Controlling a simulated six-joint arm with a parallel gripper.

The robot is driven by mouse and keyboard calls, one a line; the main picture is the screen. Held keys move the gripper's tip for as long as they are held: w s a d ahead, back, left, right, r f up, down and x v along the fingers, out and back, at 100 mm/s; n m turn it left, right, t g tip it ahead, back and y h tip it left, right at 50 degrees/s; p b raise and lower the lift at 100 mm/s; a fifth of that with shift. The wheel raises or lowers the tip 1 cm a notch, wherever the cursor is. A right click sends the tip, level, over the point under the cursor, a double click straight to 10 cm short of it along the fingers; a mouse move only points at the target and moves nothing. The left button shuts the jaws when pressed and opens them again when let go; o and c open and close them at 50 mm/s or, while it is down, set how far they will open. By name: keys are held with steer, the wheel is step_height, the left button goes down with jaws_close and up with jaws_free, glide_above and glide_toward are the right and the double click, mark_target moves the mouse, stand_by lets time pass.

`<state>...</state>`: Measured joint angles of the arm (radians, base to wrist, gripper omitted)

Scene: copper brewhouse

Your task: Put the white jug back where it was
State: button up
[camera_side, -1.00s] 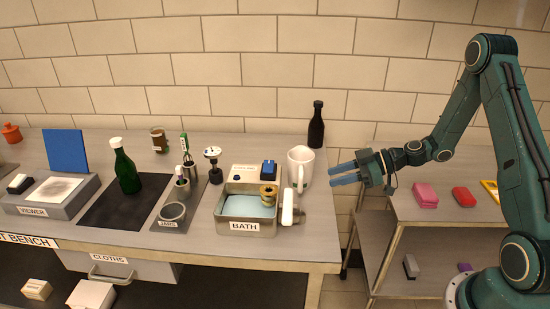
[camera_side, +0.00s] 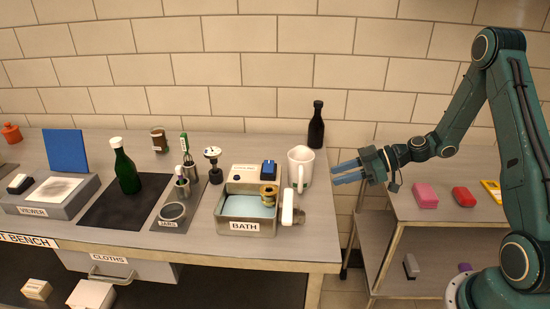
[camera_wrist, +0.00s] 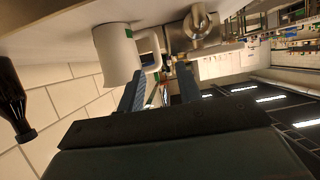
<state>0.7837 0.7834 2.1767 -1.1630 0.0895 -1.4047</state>
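The white jug (camera_side: 303,163) stands upright on the bench, just right of the bath (camera_side: 246,226) and near the bench's right end. Its handle faces the front in the side view. My gripper (camera_side: 333,173) is to the right of the jug, with its two blue fingers pointing at it. The fingers are apart with nothing between them, and a gap separates them from the jug. In the wrist view the jug (camera_wrist: 114,60) is ahead of my gripper (camera_wrist: 160,80), a little left, with its handle on the right side.
A dark bottle (camera_side: 316,126) stands behind the jug, near the wall; it also shows in the wrist view (camera_wrist: 12,100). A shelf cart (camera_side: 448,208) with pink and red blocks stands right of the bench. A jar tray (camera_side: 172,222) and green bottle (camera_side: 126,172) are farther left.

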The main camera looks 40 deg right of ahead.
steer(key=s+a+r+m+g+h, duration=0.1)
steer(key=s+a+r+g+h, duration=0.4)
steer(key=s+a+r, duration=0.5)
steer(key=s+d+r+m+h, duration=0.1)
steer(key=s+r+m+h, duration=0.1)
steer(key=s+r+m, duration=0.2)
steer(key=s+d+r+m+t+h, duration=0.1)
steer(key=s+r+m, duration=0.3)
steer(key=s, duration=0.6)
steer(key=shift+r+h, duration=0.6)
steer(key=shift+h, duration=0.1)
stand_by(1.1)
